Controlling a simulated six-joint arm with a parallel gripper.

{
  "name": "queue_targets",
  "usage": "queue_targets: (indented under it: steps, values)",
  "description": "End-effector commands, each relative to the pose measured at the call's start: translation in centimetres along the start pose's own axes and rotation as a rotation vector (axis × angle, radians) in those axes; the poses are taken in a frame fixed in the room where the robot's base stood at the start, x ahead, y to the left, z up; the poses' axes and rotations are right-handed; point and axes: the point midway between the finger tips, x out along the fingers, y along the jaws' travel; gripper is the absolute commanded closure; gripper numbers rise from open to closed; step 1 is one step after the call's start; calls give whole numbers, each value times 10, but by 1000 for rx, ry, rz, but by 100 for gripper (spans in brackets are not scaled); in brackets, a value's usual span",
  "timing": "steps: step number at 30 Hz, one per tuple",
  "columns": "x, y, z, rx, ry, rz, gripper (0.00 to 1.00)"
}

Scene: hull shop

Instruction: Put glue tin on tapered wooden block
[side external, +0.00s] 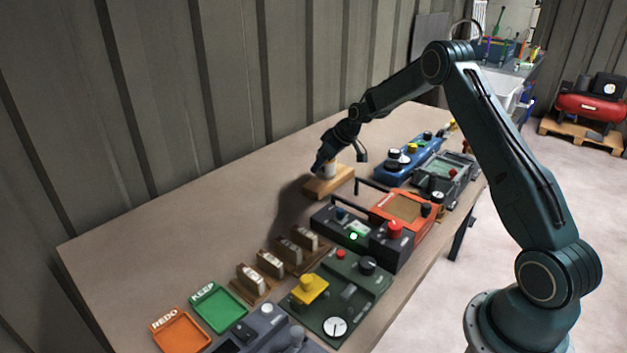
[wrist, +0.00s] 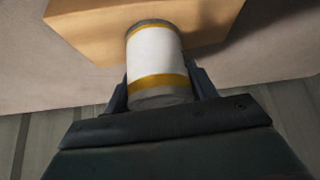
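The glue tin (wrist: 156,58) is a white cylinder with yellow bands and grey ends. In the wrist view it lies between the two fingers of my gripper (wrist: 160,88), which look closed against its sides. The tapered wooden block (wrist: 80,25) is just beyond the tin's far end; I cannot tell whether they touch. In the side view my gripper (side external: 322,165) is over the left part of the block (side external: 328,186), and the tin (side external: 330,171) shows as a small pale shape at the block's top.
A black box with a green light (side external: 353,237) and an orange-framed unit (side external: 400,208) stand near the block. A blue unit (side external: 405,160) is behind it. Wooden holders (side external: 270,264), a green tray (side external: 218,307) and an orange tray (side external: 180,333) are nearer. The table (side external: 190,235) left of the block is clear.

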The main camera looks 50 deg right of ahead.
Motion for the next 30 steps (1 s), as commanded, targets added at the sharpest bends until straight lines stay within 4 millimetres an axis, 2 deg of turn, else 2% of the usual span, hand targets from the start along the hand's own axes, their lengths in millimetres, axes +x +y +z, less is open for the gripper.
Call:
queue_targets:
  steps: [1, 3, 17, 23, 30]
  values:
    - [0, 0, 0, 0, 0, 0, 33]
    - [0, 0, 0, 0, 0, 0, 23]
    - [-6, 0, -2, 0, 1, 1, 23]
    - [-22, 0, -2, 0, 2, 1, 23]
    - [-56, 1, -2, 1, 2, 3, 23]
